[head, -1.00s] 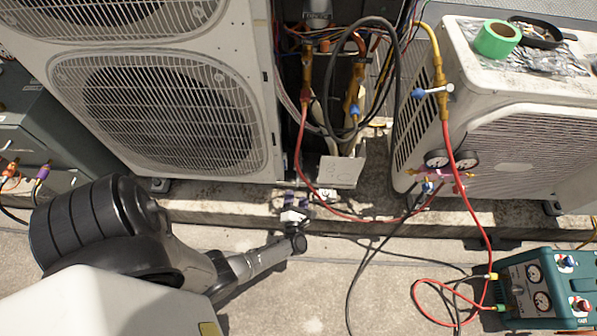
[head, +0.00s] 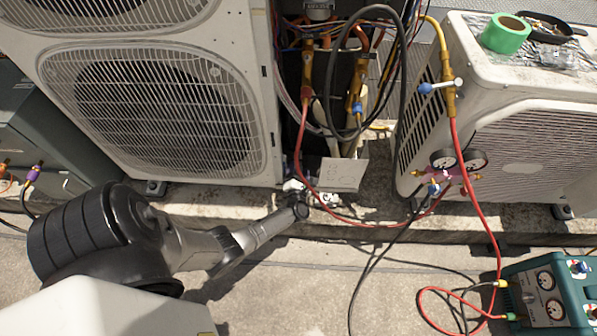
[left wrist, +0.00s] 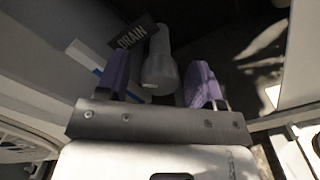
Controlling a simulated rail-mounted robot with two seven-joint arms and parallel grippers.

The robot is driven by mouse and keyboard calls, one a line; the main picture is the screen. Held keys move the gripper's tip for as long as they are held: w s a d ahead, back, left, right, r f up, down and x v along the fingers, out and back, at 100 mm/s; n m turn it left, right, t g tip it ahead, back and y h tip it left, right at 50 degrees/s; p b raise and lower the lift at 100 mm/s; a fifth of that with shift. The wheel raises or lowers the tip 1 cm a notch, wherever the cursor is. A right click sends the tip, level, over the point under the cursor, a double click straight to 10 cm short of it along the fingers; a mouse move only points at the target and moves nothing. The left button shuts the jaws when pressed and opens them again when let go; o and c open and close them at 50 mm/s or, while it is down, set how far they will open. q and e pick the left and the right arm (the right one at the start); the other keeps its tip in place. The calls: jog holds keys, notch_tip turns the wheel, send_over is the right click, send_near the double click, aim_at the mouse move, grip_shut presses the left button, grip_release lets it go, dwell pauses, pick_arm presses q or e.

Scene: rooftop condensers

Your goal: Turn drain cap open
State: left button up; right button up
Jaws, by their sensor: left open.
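The drain cap (left wrist: 160,72) is a grey cylinder on a pipe, seen in the left wrist view beside a dark label (left wrist: 132,38) reading DRAIN. My left gripper (left wrist: 158,80) is open, with one purple finger on each side of the cap. There seems to be a gap at each finger, wider on the right; I cannot tell whether either touches. In the head view my left arm reaches to the foot of the large condenser (head: 155,110), by its lower right corner. The fingers and the cap are hidden there. My right gripper is not in view.
A red hose (head: 303,135) and black cables hang close to my left wrist. A white panel (head: 341,174) sits just right of it. A smaller condenser (head: 500,120) with gauges (head: 458,160) stands right.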

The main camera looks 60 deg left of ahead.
pick_arm(q)
jog(key=shift+c, duration=0.7)
jog(key=c, duration=0.8)
